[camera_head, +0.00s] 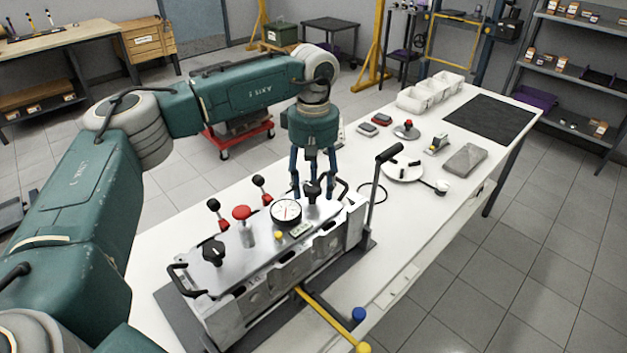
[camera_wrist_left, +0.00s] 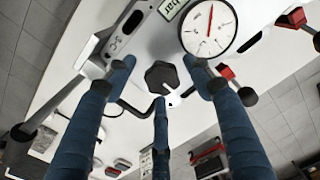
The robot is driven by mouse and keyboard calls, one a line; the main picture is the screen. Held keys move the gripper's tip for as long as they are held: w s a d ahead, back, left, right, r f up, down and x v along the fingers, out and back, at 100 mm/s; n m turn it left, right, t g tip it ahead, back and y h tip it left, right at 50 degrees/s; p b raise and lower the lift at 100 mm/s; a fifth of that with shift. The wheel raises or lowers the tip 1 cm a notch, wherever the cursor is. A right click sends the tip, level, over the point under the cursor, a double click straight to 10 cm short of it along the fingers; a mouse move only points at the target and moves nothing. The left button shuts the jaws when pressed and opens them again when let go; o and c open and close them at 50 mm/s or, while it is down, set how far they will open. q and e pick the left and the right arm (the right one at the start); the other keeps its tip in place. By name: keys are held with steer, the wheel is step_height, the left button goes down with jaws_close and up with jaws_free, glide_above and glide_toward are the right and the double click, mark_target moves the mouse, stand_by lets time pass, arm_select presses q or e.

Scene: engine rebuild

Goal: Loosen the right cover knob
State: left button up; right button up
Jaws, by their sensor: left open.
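The right cover knob (camera_head: 312,188) is a black lobed knob at the far right end of the silver engine cover (camera_head: 262,262). It also shows in the middle of the left wrist view (camera_wrist_left: 161,76), with a white pointer mark beside it. My left gripper (camera_head: 313,187) points down over this knob from above. Its three blue fingers stand apart around the knob in the left wrist view (camera_wrist_left: 158,80); I cannot tell whether any finger touches it. A second black knob (camera_head: 213,250) sits at the cover's left end. My right gripper is not in view.
Trays and small parts lie farther back on the white bench (camera_head: 345,150).

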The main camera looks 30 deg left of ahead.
arm_select(q)
steer(key=shift+f, duration=0.1)
steer(key=c, duration=1.2)
